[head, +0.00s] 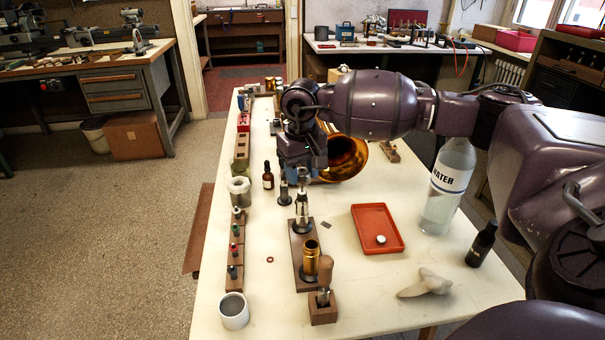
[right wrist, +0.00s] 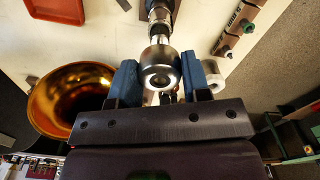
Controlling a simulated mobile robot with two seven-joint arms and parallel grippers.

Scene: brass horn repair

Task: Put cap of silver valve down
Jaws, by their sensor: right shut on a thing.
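My right gripper (head: 298,172) hangs over the back of the long bench, with blue fingers pointing down. In the right wrist view the gripper (right wrist: 162,82) is shut on a round silver cap (right wrist: 160,68) with a hole in its middle. The silver valve (head: 302,212) stands upright on a dark wooden block (head: 296,243), just in front of and below the gripper. It also shows beyond the cap in the right wrist view (right wrist: 158,14). The cap cannot be made out clearly in the head view. My left gripper is not in view.
A red tray (head: 362,221) with a small pale disc stands on the right. A brass valve (head: 311,258), a wood-handled tool (head: 325,270) and a dark dropper bottle (head: 268,178) are near. A water bottle (head: 446,190) stands right.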

